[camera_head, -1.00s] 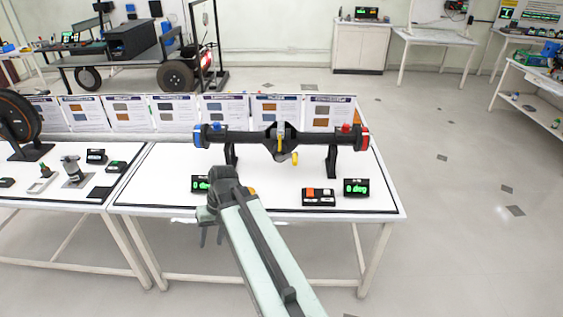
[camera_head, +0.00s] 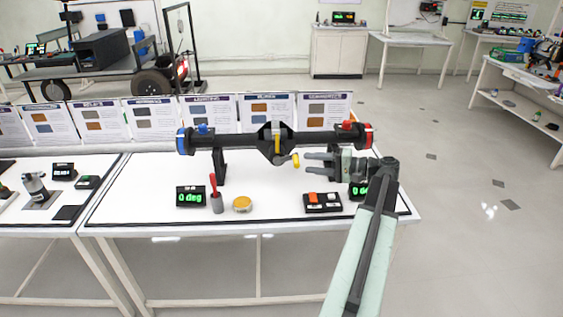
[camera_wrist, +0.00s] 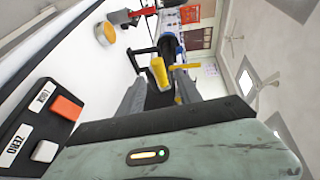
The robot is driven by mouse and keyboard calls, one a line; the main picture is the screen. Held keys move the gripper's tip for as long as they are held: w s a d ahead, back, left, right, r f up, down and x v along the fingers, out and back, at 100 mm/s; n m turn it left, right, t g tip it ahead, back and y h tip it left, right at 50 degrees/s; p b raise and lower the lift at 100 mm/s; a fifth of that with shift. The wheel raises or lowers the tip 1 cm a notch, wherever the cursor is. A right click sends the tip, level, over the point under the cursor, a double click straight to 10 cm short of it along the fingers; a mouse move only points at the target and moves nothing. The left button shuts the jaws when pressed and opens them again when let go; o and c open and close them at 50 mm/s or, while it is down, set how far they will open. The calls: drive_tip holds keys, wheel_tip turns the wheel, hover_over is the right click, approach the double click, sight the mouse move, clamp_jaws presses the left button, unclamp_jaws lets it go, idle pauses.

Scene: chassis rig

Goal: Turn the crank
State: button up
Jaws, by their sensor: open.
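The yellow crank (camera_head: 278,150) is on the middle housing of a black axle (camera_head: 235,141), its arm hanging down and its short handle (camera_head: 295,159) sticking out to the right. My gripper (camera_head: 308,161) is open and empty, its fingers pointing left at the handle, just right of it. In the wrist view the crank handle (camera_wrist: 158,72) shows ahead, between the two dark fingers of my gripper (camera_wrist: 161,90). I cannot tell whether the fingers touch it; a small gap shows in the head view.
The axle has a blue left end and a red right end on black stands (camera_head: 219,165). A green display (camera_head: 191,197), a red-handled tool in a grey cup (camera_head: 216,201), a yellow knob (camera_head: 242,204) and a button box (camera_head: 322,202) stand on the white table (camera_head: 150,215).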

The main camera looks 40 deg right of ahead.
drive_tip(key=b+x, duration=0.1)
drive_tip(key=x, duration=0.7)
drive_tip(key=shift+w+a, duration=0.2)
drive_tip(key=shift+w, duration=0.15)
drive_tip(key=shift+f, duration=0.1)
drive_tip(key=shift+c, duration=0.2)
clamp_jaws()
idle(0.6)
